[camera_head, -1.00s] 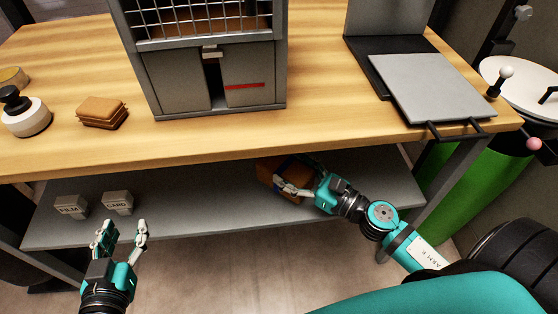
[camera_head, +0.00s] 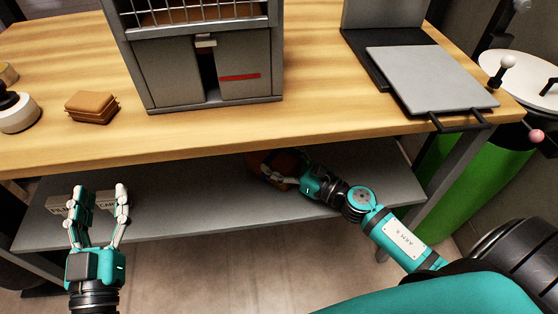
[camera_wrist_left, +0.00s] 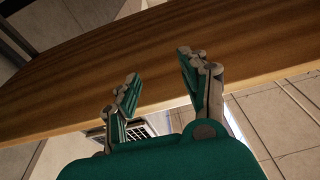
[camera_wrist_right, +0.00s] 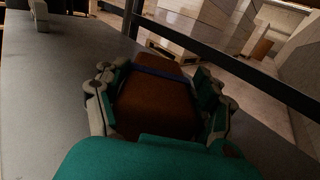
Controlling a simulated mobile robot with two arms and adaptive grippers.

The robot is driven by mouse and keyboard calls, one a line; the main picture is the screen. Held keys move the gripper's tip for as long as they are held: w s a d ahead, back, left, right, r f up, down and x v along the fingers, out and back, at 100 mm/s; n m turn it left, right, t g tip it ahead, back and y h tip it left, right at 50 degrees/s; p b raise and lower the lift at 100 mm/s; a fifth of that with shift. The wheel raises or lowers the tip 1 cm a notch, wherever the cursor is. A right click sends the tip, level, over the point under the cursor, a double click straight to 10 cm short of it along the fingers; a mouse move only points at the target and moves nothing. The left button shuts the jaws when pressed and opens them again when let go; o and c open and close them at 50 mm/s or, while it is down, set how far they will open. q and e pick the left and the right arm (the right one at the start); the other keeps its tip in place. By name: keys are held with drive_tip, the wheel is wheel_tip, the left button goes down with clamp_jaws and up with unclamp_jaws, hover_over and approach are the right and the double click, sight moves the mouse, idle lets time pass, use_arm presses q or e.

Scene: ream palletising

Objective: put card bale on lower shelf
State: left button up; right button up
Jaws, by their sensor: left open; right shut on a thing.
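The card bale is a brown block with a blue strap, clearest in the right wrist view (camera_wrist_right: 155,105). In the head view the bale (camera_head: 283,162) is partly hidden under the tabletop edge, over the lower shelf (camera_head: 230,200). My right gripper (camera_head: 285,180) is shut on it; its fingers lie on both sides of the bale in the right wrist view. I cannot tell whether the bale touches the shelf. My left gripper (camera_head: 98,195) is open and empty, in front of the FILM and CARD blocks. The left wrist view shows its spread fingers (camera_wrist_left: 160,90) below the wooden tabletop.
The FILM block (camera_head: 57,203) and CARD block (camera_head: 106,201) stand at the shelf's left end, partly covered by my left fingers. Above are the wooden table (camera_head: 330,130), a grey press (camera_head: 200,70), a brown stack (camera_head: 92,106) and a grey plate (camera_head: 430,78). The shelf's middle is clear.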

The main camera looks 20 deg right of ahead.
use_arm(q)
drive_tip(key=shift+r, duration=0.25)
drive_tip(key=shift+s+r+t, duration=0.1)
drive_tip(key=shift+r+t, duration=0.15)
drive_tip(key=shift+t, duration=0.05)
use_arm(e)
drive_tip(key=o, duration=1.6)
